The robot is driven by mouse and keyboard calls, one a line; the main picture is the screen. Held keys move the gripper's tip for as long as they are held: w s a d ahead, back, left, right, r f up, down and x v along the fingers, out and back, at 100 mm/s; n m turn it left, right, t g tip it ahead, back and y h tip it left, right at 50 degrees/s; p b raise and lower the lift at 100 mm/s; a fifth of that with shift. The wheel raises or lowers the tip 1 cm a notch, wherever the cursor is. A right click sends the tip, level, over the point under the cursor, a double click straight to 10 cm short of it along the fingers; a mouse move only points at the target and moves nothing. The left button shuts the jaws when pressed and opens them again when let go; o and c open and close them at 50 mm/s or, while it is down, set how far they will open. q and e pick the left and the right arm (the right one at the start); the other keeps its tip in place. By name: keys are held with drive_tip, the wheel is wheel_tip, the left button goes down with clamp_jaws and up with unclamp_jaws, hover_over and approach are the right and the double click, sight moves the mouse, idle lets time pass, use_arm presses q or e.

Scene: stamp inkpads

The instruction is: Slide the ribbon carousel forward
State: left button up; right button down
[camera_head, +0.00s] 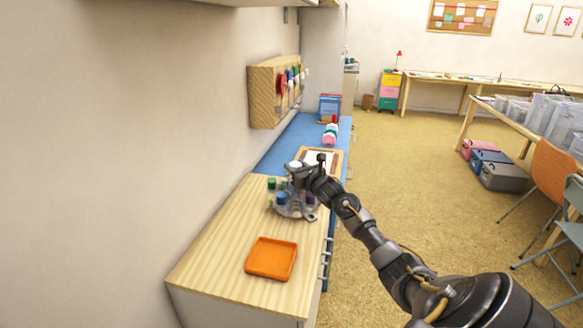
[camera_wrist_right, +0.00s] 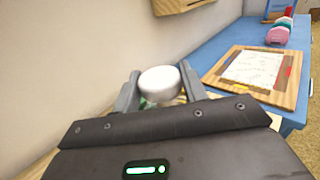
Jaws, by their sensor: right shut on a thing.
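The ribbon carousel (camera_head: 291,212) is a grey round stand with green, blue and purple items around it, standing on the light wooden counter. A white round knob (camera_head: 295,164) tops it. The knob also shows in the right wrist view (camera_wrist_right: 158,80), between the two grey fingers. My right gripper (camera_head: 298,168) is shut on this knob from above and hides part of the carousel. Its fingers also show in the right wrist view (camera_wrist_right: 158,92), one on each side of the knob. My left gripper is in neither view.
An orange tray (camera_head: 271,258) lies on the counter in front of the carousel, with bare wood between. Behind are a framed board with paper (camera_wrist_right: 250,70), a pink stack (camera_head: 330,138) and a blue box (camera_head: 329,107). A wooden rack (camera_head: 264,98) hangs on the left wall.

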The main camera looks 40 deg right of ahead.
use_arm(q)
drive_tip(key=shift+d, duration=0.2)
use_arm(e)
drive_tip(key=shift+f, duration=0.25)
drive_tip(key=c, duration=0.8)
unclamp_jaws()
drive_tip(key=shift+c, duration=0.2)
drive_tip(key=shift+o, duration=0.7)
drive_tip(key=shift+r, duration=0.1)
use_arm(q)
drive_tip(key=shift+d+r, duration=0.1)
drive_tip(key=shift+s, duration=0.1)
use_arm(e)
drive_tip(key=shift+s, duration=0.15)
drive_tip(key=shift+s+d, duration=0.1)
drive_tip(key=shift+s, duration=0.15)
use_arm(q)
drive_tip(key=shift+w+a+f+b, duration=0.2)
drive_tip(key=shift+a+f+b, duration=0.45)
drive_tip(key=shift+b, duration=0.2)
use_arm(e)
drive_tip(key=s+a, duration=0.2)
drive_tip(key=s, duration=0.8)
drive_tip(key=shift+r, duration=0.15)
